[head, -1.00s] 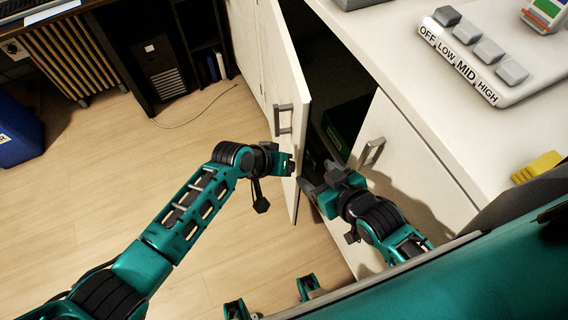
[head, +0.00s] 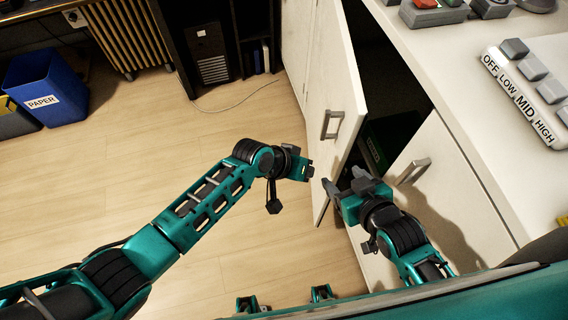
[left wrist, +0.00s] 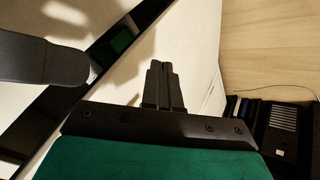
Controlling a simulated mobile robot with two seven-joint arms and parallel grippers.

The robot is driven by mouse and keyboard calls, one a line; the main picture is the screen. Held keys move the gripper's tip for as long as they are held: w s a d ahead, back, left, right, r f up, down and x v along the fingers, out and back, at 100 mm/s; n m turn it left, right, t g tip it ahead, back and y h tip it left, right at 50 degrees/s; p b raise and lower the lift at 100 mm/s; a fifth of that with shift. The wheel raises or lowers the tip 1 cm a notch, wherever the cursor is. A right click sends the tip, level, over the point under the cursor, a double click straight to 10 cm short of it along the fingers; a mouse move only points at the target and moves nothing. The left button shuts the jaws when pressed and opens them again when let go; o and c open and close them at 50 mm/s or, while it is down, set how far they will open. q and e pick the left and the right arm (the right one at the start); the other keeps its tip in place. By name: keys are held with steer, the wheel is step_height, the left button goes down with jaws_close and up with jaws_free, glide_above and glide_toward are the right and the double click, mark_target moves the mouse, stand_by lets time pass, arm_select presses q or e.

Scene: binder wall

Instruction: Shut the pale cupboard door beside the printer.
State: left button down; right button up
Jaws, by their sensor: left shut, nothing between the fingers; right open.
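The pale cupboard door (head: 338,85) stands partly open in the head view, with a grey bar handle (head: 332,124) on its outer face. A dark opening separates it from the neighbouring pale door (head: 440,170). My left gripper (head: 311,170) is shut and empty at the outer face, below the handle; I cannot tell whether it touches. In the left wrist view its closed fingers (left wrist: 163,85) point toward a pale panel. My right gripper (head: 342,186) is open at the opening, close to the door's free edge, with nothing visible between its fingers. No printer shows.
A green box (head: 385,140) sits inside the cupboard. The pale countertop above holds a switch panel marked OFF LOW MID HIGH (head: 525,95). A blue PAPER bin (head: 45,90) and a radiator (head: 128,35) stand at the left. The wooden floor between is mostly clear.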

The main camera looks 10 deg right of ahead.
arm_select(q)
steer(key=s+p+v, duration=0.1)
steer(key=v, duration=0.7)
steer(key=shift+s+d+r, duration=0.15)
steer(key=shift+s+d, duration=0.1)
steer(key=shift+d, duration=0.1)
